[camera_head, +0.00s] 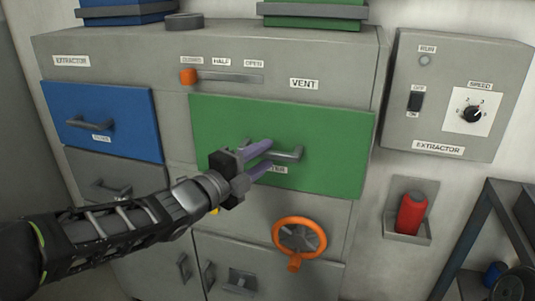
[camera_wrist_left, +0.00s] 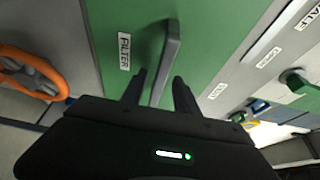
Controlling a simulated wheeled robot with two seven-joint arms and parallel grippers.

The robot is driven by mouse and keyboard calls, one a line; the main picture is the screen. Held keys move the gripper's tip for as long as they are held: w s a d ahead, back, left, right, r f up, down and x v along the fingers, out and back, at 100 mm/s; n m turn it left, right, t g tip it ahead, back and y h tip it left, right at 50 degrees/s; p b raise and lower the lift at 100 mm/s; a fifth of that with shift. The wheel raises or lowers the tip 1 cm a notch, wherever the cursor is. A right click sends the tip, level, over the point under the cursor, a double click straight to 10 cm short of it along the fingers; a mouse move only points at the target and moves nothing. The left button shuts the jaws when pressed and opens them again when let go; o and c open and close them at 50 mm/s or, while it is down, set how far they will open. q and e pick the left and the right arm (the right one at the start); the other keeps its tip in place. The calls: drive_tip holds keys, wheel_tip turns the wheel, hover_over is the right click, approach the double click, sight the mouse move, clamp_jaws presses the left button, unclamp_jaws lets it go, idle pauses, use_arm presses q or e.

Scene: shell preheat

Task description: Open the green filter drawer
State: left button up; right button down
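The green filter drawer (camera_head: 335,130) is in the cabinet's upper right, its front looking flush with the cabinet. Its grey bar handle (camera_head: 292,153) also shows in the left wrist view (camera_wrist_left: 172,45), beside the FILTER label (camera_wrist_left: 125,53). My left gripper (camera_head: 268,153) is at the handle with its fingers apart. In the left wrist view, the handle bar runs in between the two fingertips (camera_wrist_left: 160,84), with a gap visible on each side. The gripper hides part of the drawer's lower left. My right gripper is not in view.
A blue drawer (camera_head: 130,105) sits at left. An orange valve wheel (camera_head: 300,237) sticks out below the green drawer. An orange-knobbed slider (camera_head: 188,76) is above it. An extractor control box (camera_head: 440,110) and a red bottle in a holder (camera_head: 411,214) are at right.

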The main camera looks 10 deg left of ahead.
use_arm(q)
drive_tip(key=shift+x, duration=0.95)
drive_tip(key=shift+c, duration=0.4)
clamp_jaws()
idle(0.3)
